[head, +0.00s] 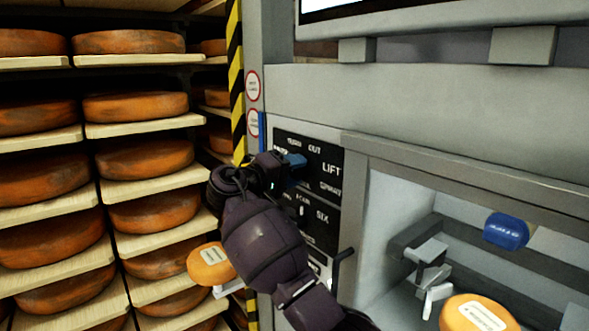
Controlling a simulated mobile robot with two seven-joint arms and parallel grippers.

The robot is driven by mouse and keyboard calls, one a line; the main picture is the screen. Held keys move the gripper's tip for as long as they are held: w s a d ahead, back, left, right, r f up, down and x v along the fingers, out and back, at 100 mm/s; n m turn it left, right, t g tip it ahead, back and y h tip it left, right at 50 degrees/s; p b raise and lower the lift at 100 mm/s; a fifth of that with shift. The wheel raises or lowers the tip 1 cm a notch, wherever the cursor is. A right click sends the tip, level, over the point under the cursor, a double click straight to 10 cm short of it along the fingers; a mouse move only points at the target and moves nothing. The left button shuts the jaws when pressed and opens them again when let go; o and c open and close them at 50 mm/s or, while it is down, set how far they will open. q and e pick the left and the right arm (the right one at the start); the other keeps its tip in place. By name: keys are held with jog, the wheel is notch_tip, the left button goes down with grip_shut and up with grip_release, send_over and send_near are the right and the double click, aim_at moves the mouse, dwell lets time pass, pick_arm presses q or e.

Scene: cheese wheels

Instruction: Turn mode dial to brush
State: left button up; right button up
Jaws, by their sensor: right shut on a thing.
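The black control panel (328,205) is on the grey machine front, with white labels such as "OUT" and "LIFT"; others are too small to read surely. A small blue part, which looks like the mode dial (296,160), shows at the panel's upper left. My right gripper (283,167) is shut on it, and the dark hand hides most of the dial and the labels at its left. I cannot tell which label the dial points to. My left gripper is not in view.
Shelves of orange cheese wheels (145,160) fill the left. A loose-looking labelled wheel (211,264) is beside my right arm. The machine's open bay at right holds another wheel (478,315) and a blue part (506,231). A striped post (236,80) stands left of the panel.

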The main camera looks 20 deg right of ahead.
jog(key=shift+n, duration=0.7)
jog(key=o, duration=0.9)
jog(key=shift+a, duration=0.1)
jog(key=b+v, duration=0.2)
jog(key=v, duration=0.8)
jog(key=shift+a, duration=0.35)
jog(key=shift+s, duration=0.15)
